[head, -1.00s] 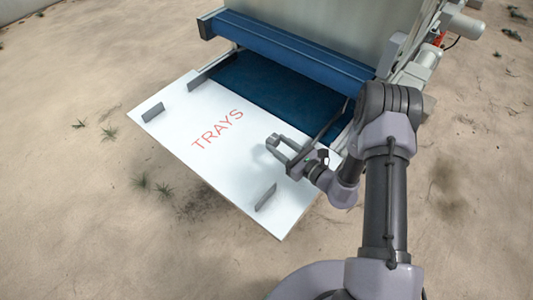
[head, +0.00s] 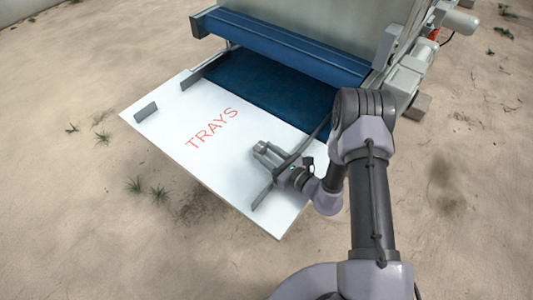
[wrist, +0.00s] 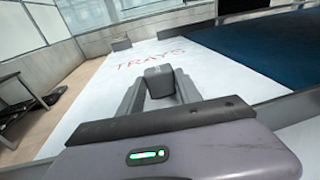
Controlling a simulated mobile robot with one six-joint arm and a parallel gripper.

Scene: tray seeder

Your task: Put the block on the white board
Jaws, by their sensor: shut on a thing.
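The white board (head: 165,125) with the red word TRAYS slopes across the middle of the head view. It also fills the middle of the wrist view (wrist: 105,95). My gripper (head: 262,151) is over the right part of the board, to the right of and below the lettering. Its two fingers are shut on a small grey block (wrist: 160,82), which shows between the fingertips in the wrist view. In the head view the block is small and hard to tell from the grey fingers. I cannot tell whether it touches the board.
Grey upright tabs stand on the board at its left corner (head: 146,111) and near its front right edge (head: 262,196), close to my wrist. A blue belt (head: 270,85) and blue crossbar (head: 285,47) lie behind the board. Sandy ground with grass tufts surrounds it.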

